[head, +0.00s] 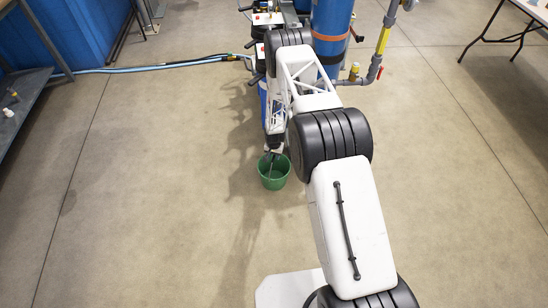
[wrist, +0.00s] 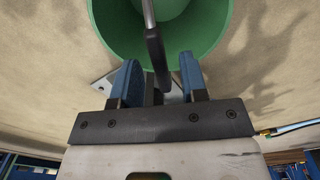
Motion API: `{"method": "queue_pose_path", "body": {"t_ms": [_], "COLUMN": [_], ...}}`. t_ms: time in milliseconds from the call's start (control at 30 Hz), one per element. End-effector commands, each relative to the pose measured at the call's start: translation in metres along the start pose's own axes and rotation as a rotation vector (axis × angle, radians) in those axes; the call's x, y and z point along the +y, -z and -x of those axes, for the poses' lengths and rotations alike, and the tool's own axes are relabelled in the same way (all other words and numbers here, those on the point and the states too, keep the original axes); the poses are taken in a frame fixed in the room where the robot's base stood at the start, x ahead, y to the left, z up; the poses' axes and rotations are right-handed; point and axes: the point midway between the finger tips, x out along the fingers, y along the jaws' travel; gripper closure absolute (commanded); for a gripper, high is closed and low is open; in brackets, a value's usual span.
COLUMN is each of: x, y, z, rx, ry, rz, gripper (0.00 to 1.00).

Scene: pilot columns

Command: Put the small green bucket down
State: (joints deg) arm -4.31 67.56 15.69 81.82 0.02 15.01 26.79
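The small green bucket (head: 273,180) is upright below the end of my arm in the head view. In the wrist view the bucket (wrist: 110,30) fills the top, its opening facing the camera. Its dark handle (wrist: 154,48) runs down between my gripper's blue fingers. My gripper (wrist: 159,62) is open, with a gap showing on each side of the handle. In the head view my gripper (head: 274,153) is at the bucket's rim, small and partly hidden by the arm. I cannot tell whether the bucket's base touches the floor.
Bare concrete floor (head: 160,180) surrounds the bucket. Behind it stand a blue column (head: 330,25) and yellow-and-grey piping (head: 382,45). Blue hoses (head: 150,67) run left along the floor. A workbench (head: 20,95) is at the left edge and a table (head: 530,8) at top right.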

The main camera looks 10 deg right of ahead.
Motion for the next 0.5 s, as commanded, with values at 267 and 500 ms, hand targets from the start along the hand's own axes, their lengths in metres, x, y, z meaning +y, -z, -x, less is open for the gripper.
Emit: {"method": "queue_pose_path", "body": {"t_ms": [267,500], "x": [-0.001,0.0], "y": [0.001,0.001], "z": [0.03,0.056], "rx": [0.002,0.001], "ry": [0.001,0.001], "rz": [0.0,0.0], "gripper": [0.6,0.6]}}
